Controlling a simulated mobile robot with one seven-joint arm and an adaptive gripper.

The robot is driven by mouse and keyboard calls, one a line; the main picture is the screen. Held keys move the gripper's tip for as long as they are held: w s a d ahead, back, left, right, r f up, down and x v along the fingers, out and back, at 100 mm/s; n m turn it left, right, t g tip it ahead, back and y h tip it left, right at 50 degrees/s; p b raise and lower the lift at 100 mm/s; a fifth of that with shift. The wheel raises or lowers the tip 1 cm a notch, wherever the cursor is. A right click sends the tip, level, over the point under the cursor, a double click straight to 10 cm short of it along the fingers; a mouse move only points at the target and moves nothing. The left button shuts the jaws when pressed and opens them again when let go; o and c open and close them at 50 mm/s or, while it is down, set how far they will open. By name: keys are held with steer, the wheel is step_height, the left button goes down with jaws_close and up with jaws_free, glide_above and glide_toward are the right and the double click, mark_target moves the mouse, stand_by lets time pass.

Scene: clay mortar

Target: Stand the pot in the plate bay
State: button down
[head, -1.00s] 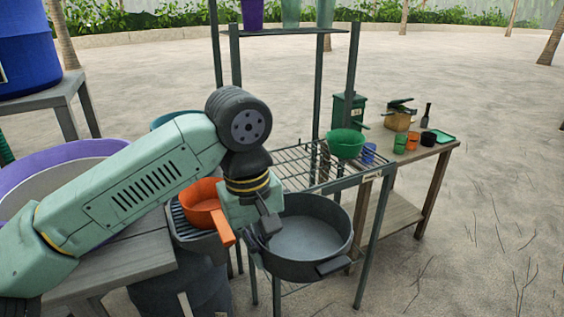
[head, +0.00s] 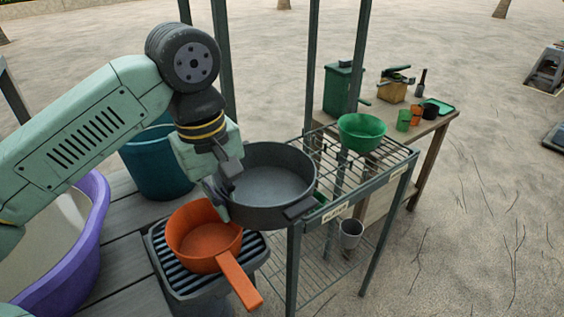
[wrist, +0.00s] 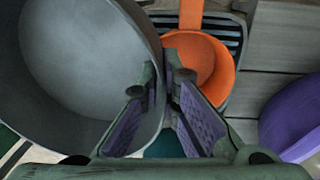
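The pot (head: 268,190) is wide, dark grey and round, with a stub handle on its front right side. It is held roughly level, mouth up, at the left end of the metal rack (head: 400,165). My gripper (head: 224,190) is at its left side and appears shut on its near handle, which the fingers mostly hide. In the wrist view the fingers (wrist: 165,85) meet against the wall of the pot (wrist: 75,65). A small label (head: 336,213), seemingly reading PLATES, marks the rack's left front edge; the pot covers part of the bay behind it.
A green bowl (head: 362,134) stands on the rack's right part. Rack posts (head: 312,70) rise behind. A grey cup (head: 351,232) is lower down.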

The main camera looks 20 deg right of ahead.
mark_target(270, 169)
steer(key=w+d+p, duration=0.1)
steer(key=w+d, duration=0.2)
steer(key=w+d+p, duration=0.1)
steer(key=w+d, duration=0.3)
steer(key=w+d+f+p, duration=0.1)
steer(key=w+d, duration=0.2)
steer(key=w, duration=0.1)
steer(key=shift+w+d+f+p, duration=0.1)
steer(key=shift+w+d+p, duration=0.1)
steer(key=shift+p, duration=0.1)
step_height(270, 169, down, 3)
steer(key=shift+f+p, duration=0.15)
steer(key=shift+p, duration=0.35)
steer(key=c, duration=2.3)
jaws_free()
steer(key=shift+f+b, duration=0.3)
steer(key=shift+f, duration=0.1)
steer(key=o, duration=0.5)
steer(key=shift+r, duration=0.1)
steer(key=r, duration=0.8)
steer(key=a+r, duration=0.1)
steer(key=r, duration=0.3)
steer(key=shift+s+r+b, duration=0.15)
steer(key=shift+s+b, duration=0.05)
steer(key=shift+b, duration=0.1)
